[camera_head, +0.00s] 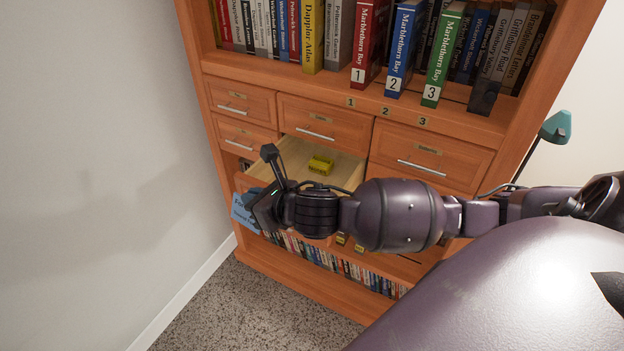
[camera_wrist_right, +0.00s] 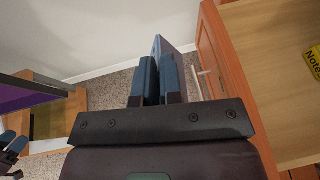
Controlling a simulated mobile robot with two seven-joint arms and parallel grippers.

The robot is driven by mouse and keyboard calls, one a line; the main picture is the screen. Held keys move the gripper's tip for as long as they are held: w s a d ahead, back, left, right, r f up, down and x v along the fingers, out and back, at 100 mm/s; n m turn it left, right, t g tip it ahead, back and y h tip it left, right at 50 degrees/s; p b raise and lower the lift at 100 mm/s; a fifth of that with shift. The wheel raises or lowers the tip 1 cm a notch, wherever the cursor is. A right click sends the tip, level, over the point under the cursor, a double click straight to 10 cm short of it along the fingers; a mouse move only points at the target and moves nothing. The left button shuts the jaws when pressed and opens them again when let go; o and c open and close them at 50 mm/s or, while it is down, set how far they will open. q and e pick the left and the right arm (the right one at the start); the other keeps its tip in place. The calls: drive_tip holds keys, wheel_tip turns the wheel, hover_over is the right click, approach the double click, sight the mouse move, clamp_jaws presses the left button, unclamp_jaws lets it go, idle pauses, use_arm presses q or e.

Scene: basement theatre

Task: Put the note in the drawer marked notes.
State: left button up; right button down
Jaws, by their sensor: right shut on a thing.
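The note (camera_head: 243,212) is a light blue slip with dark writing. My right gripper (camera_head: 258,208) is shut on it, to the left of the open drawer (camera_head: 342,172) and outside it. The note's edge shows between the two fingers (camera_wrist_right: 160,85) in the right wrist view, where the note (camera_wrist_right: 158,44) stands up beyond them. The drawer is pulled out and holds a yellow block (camera_head: 320,165). My arm hides most of the drawer front in the head view.
Closed drawers (camera_head: 324,122) with silver handles lie above and beside the open one. Books (camera_head: 371,42) fill the shelf above, and thin cases (camera_head: 340,268) the low shelf. A grey wall (camera_head: 95,150) stands at left. A teal lamp (camera_head: 556,126) stands at right.

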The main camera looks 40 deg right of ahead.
drive_tip(key=w+d+r+n+y+p, duration=0.1)
drive_tip(key=w+d+r+p, duration=0.1)
drive_tip(key=w+d+r, duration=0.4)
drive_tip(key=w+d+r+y+p, duration=0.1)
drive_tip(key=w+d+r+p, duration=0.15)
drive_tip(key=d+r, duration=0.6)
use_arm(q)
drive_tip(key=shift+s+a+r+b, duration=0.25)
drive_tip(key=shift+s+r+b, duration=0.35)
drive_tip(key=shift+r+b, duration=0.35)
use_arm(e)
drive_tip(key=shift+w+d+f, duration=0.1)
drive_tip(key=shift+d+f, duration=0.2)
drive_tip(key=shift+f, duration=3.25)
drive_tip(key=shift+s+d+f, duration=0.1)
drive_tip(key=shift+d+f, duration=0.15)
drive_tip(key=shift+f, duration=3.25)
drive_tip(key=shift+w+d+f, duration=0.1)
drive_tip(key=shift+d+f, duration=0.2)
drive_tip(key=shift+f, duration=3.25)
use_arm(q)
drive_tip(key=shift+f, duration=0.2)
use_arm(e)
drive_tip(key=shift+f, duration=0.1)
use_arm(q)
drive_tip(key=shift+w+f+b, duration=0.1)
drive_tip(key=shift+f+b, duration=0.1)
drive_tip(key=shift+b, duration=0.1)
use_arm(e)
drive_tip(key=shift+f, duration=0.3)
